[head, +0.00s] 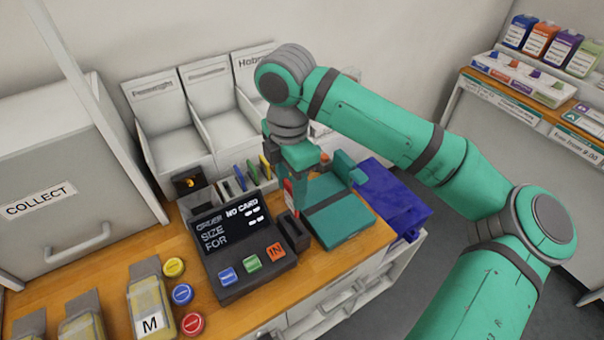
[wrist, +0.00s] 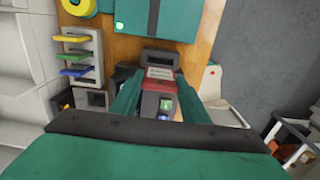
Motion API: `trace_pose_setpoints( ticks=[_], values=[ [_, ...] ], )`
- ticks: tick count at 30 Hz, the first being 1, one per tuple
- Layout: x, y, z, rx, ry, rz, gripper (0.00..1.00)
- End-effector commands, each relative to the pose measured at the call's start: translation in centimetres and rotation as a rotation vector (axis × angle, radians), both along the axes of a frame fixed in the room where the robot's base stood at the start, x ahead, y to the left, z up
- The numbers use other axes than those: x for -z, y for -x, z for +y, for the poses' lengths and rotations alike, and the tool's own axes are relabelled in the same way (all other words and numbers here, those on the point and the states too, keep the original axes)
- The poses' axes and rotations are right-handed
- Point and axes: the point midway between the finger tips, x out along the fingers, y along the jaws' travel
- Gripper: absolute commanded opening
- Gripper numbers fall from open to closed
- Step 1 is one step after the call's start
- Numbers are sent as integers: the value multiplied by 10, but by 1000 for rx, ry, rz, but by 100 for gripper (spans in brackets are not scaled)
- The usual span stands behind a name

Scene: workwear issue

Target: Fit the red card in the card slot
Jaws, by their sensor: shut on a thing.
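The red card (head: 289,194) is red and white and hangs in my gripper (head: 298,200), which is shut on it. In the wrist view the card (wrist: 160,76) is held between the two teal fingers of my gripper (wrist: 157,82). The card slot (head: 293,231) is the dark upright housing at the right end of the black order terminal (head: 232,240). The card appears above and behind the slot in the head view, apart from it. The terminal's screen reads "NO CARD". The slot's opening is partly hidden, so the exact alignment cannot be told.
A rack (head: 224,186) with blue, green and yellow cards stands behind the terminal. A teal flat case (head: 345,222) lies close to the right of the slot, with a blue crate (head: 400,205) beyond. Coloured discs (head: 182,293) and yellow packs (head: 150,295) lie front left.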

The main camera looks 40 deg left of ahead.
Motion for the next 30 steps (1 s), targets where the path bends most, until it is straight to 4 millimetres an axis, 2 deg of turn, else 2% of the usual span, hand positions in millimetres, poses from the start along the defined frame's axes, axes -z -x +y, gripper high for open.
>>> trace_pose_setpoints(
  ticks=[5,21,30],
  values=[
    [7,0,-1,-1,1,0,20],
    [49,0,0,0,1,0,20],
    [57,0,0,-1,0,0,20]
  ],
)
